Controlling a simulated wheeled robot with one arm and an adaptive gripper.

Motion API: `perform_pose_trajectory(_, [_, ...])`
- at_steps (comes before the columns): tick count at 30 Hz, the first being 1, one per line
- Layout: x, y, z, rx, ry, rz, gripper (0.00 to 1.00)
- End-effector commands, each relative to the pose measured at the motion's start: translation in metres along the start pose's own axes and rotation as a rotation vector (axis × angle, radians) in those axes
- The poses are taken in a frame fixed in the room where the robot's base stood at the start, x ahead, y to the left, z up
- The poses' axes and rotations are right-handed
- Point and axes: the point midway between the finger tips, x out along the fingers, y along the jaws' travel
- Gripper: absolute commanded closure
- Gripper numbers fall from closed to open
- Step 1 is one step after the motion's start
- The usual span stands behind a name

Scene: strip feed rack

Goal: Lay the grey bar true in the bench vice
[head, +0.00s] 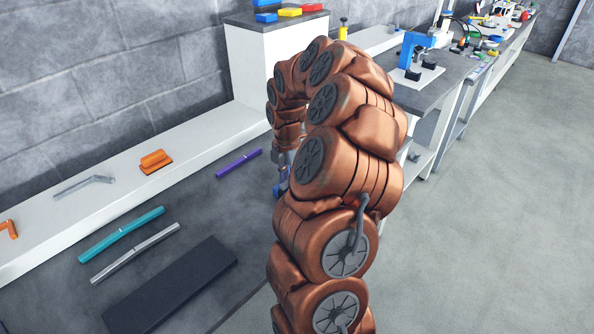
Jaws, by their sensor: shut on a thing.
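A light grey bar (135,253) lies flat on the dark bench, aslant, between a teal bar and a dark slab. My gripper (283,175) is mostly hidden behind my own arm; only a small grey and blue part shows low beside the arm, over the bench. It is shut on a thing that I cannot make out. I cannot pick out the bench vice; it may be behind my arm.
A teal bar (121,235), a purple bar (239,163) and a black slab (170,288) lie on the bench. An orange block (155,160) and a grey bent piece (83,185) lie on the white ledge. A blue device (422,47) stands on the far bench. The right floor is clear.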

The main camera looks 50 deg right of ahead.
Motion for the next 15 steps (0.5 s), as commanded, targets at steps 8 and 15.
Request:
perform_pose_trajectory(8, [0.0041, 0.0, 0.0003, 0.0, -0.001, 0.0, 0.82])
perform_pose_trajectory(15, [0.004, 0.0, 0.0002, 0.0, -0.001, 0.0, 0.57])
